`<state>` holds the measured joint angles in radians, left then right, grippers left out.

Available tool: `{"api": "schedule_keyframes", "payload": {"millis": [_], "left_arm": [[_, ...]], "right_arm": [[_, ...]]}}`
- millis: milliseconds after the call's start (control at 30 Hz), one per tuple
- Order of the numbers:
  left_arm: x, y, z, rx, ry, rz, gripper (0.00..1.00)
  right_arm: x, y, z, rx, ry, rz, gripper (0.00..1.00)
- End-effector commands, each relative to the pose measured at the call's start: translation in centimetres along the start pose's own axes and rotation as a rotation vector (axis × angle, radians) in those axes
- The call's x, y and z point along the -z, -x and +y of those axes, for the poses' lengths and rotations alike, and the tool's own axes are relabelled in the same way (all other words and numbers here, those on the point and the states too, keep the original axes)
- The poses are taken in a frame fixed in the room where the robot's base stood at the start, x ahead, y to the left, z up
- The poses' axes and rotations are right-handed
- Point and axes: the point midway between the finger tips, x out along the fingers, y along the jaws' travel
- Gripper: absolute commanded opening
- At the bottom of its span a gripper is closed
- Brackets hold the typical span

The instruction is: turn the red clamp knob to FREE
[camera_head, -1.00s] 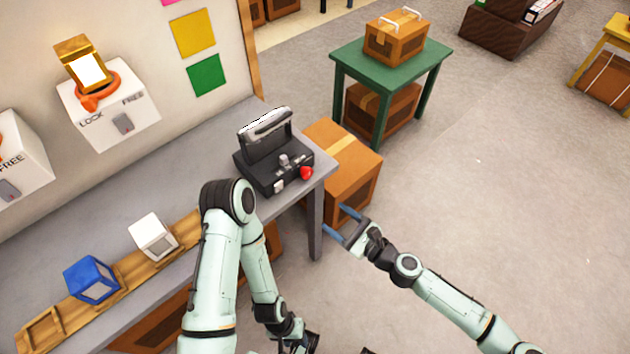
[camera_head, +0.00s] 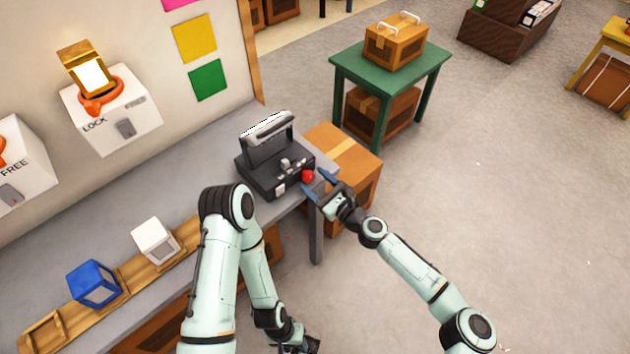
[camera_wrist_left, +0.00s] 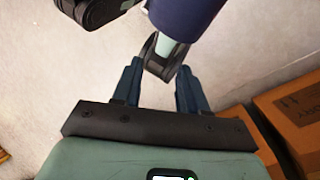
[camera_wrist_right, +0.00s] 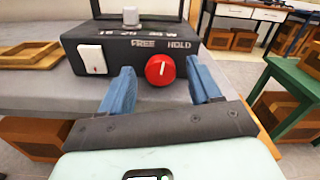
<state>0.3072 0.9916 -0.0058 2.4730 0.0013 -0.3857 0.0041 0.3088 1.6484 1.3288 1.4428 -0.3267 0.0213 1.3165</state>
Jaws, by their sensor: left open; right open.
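The red clamp knob (camera_head: 308,176) is on the front of a black device (camera_head: 275,170) at the bench's right end. In the right wrist view the knob (camera_wrist_right: 160,70) shows a white mark pointing roughly up, between the words FREE on its left and HOLD on its right. My right gripper (camera_head: 319,182) is open and close in front of the knob; in its wrist view the blue fingers stand either side of the knob, with no clear contact. My left gripper (camera_wrist_left: 157,85) is open and empty, low at the head view's bottom edge, away from the device.
The grey bench (camera_head: 200,165) carries a wooden rack (camera_head: 130,272) with a blue cube (camera_head: 94,283) and a white cube (camera_head: 155,240). A white wall box (camera_head: 112,125) has an orange ring and LOCK and FREE labels.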

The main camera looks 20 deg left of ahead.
Motion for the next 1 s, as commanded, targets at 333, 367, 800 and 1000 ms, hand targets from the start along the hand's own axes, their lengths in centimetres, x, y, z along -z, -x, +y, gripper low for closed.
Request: {"api": "schedule_keyframes", "payload": {"millis": [333, 367, 800, 1000], "left_arm": [[0.0, 0.0, 0.0, 0.000, 0.000, 0.000, 0.43], [0.0, 0.0, 0.0, 0.000, 0.000, 0.000, 0.43], [0.3, -1.5, -0.4, -0.001, 0.000, 0.007, 0.43], [1.7, -3.7, -0.8, -0.008, -0.002, 0.043, 0.43]], "right_arm": [[0.0, -0.5, 0.0, 0.000, 0.000, 0.000, 0.63], [0.0, -0.5, 0.0, 0.000, 0.000, 0.000, 0.56], [0.3, -0.4, 0.2, -0.001, 0.082, -0.001, 0.07], [0.5, -0.4, 0.3, 0.000, 0.262, -0.001, 0.07]]}}
